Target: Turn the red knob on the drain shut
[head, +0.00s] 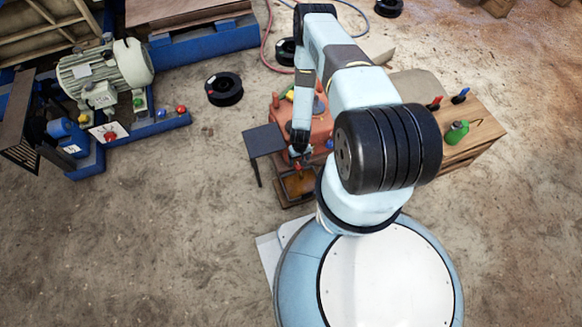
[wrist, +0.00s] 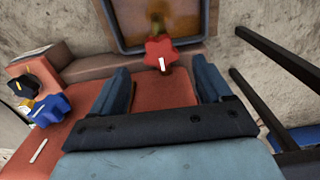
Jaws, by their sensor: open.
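The red knob (wrist: 158,52) is star-shaped with a white mark on its face, set at the edge of the red-orange housing (wrist: 160,90). The mark points nearly along the picture's vertical. My gripper (wrist: 161,68) is open, with one blue-grey finger on each side of the knob's line and the knob just beyond the fingertips, centred between them. I see no contact. A metal tray (wrist: 205,30) with brown liquid lies just past the knob. In the head view my gripper (head: 299,152) is low over the near end of the housing, and the knob is mostly hidden there.
A blue knob (wrist: 52,109) and a black knob (wrist: 20,85) stand left of the gripper. Dark stand legs (wrist: 285,60) are close on the right. A dark side table (head: 264,140) and a wooden bench (head: 480,125) flank the housing. Open dirt lies left.

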